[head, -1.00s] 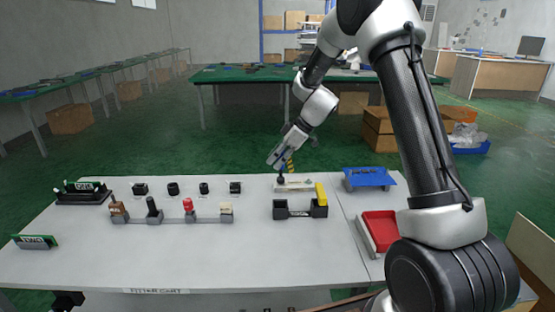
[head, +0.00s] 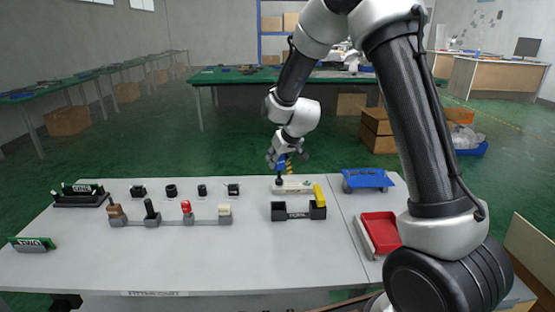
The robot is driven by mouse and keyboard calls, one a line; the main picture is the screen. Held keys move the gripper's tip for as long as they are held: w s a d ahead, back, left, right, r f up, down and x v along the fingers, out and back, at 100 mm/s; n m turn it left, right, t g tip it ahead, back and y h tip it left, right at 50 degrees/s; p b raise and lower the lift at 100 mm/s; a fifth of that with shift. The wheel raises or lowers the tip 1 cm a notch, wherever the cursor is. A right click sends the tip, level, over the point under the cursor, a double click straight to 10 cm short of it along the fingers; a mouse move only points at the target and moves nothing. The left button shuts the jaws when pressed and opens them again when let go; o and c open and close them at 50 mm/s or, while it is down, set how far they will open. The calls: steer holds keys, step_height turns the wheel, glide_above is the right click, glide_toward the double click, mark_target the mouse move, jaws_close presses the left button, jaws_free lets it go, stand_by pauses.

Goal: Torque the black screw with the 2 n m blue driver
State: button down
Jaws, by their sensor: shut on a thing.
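My gripper (head: 284,160) is at the far side of the white table, shut on the blue driver (head: 281,165). The driver points down, with its dark lower end over the left part of a small pale fixture (head: 298,186). At this size I cannot tell whether it touches the fixture. I cannot make out the black screw. A dark holder (head: 299,216) stands in front of the fixture, with a yellow driver (head: 319,196) at its right end.
A blue tray (head: 367,179) and a red tray (head: 380,230) lie to the right. A row of lever fixtures (head: 170,220) and several black knobs (head: 171,191) stand to the left. The table's front is clear.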

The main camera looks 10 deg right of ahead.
steer(key=shift+r, duration=0.1)
steer(key=shift+r, duration=0.7)
steer(key=shift+d, duration=0.1)
